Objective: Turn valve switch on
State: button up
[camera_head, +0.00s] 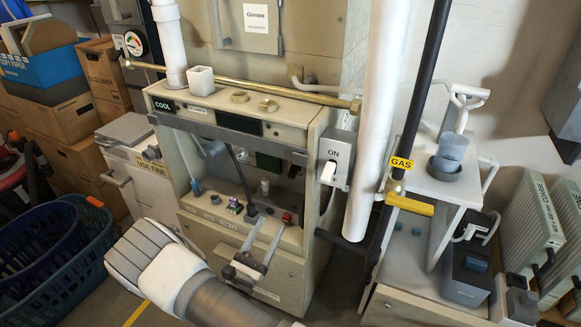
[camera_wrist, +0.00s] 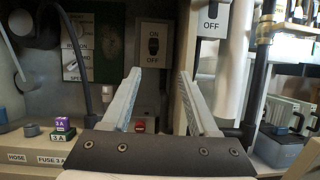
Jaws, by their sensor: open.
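The furnace cabinet (camera_head: 310,140) stands open at the front. Inside it, the wrist view shows a switch plate (camera_wrist: 153,48) marked ON above and OFF below, with a dark toggle. A grey switch box (camera_head: 338,150) marked ON, with a white lever (camera_head: 328,172), is on the cabinet's right side. Its OFF mark and lever show at top right in the wrist view (camera_wrist: 212,18). I cannot tell which is the valve switch. My gripper (camera_head: 270,222) is open and empty at the cabinet's opening; the wrist view shows its fingers (camera_wrist: 160,75) apart, below the ON/OFF plate.
A white pipe (camera_head: 376,120) and a dark gas pipe with a yellow handle (camera_head: 411,205) stand right of the cabinet. A purple fuse (camera_wrist: 63,125) and a red switch (camera_wrist: 140,125) sit on the inner shelf. Baskets (camera_head: 60,245) and boxes (camera_head: 65,120) fill the left.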

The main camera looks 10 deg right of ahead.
aim_at(292, 176)
jog(key=shift+n+t+y, duration=0.4)
jog(key=b+x, duration=0.1)
jog(key=x, duration=0.7)
jog(key=b+x, duration=0.2)
jog(key=x, duration=0.7)
jog(key=shift+w+a+f, duration=0.2)
jog(key=shift+w+f, duration=0.05)
jog(key=shift+w, duration=0.05)
jog(key=shift+c, duration=0.3)
grip_shut()
